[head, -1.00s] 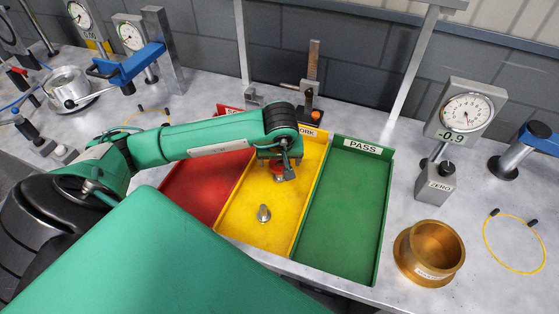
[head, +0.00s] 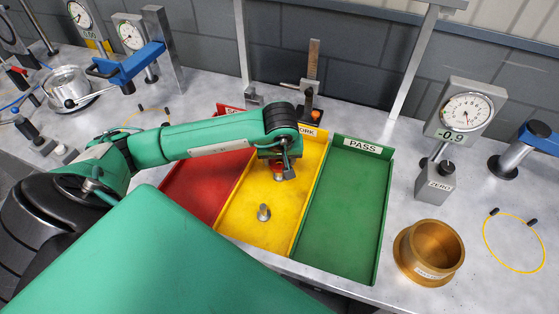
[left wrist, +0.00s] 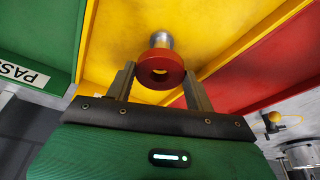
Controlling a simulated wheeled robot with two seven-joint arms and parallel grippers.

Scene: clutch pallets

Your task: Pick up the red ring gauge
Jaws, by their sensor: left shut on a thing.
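The red ring gauge (left wrist: 160,70) is a thick red ring with a hole in its middle. In the left wrist view it sits between the two fingers of my left gripper (left wrist: 160,80), which is shut on it. In the head view the ring (head: 278,166) shows as a small red patch under my left gripper (head: 277,172), over the yellow tray (head: 240,216). The gripper and wrist hide part of it. I cannot tell how far it is above the tray floor. My right gripper is not in view.
A metal plug (head: 264,213) stands in the yellow tray. A red tray (head: 195,190) lies left and a green PASS tray (head: 338,215) right. A brass flanged cup (head: 430,250) and a dial gauge (head: 466,112) stand further right. A yellow cable loop (head: 513,242) lies at the right.

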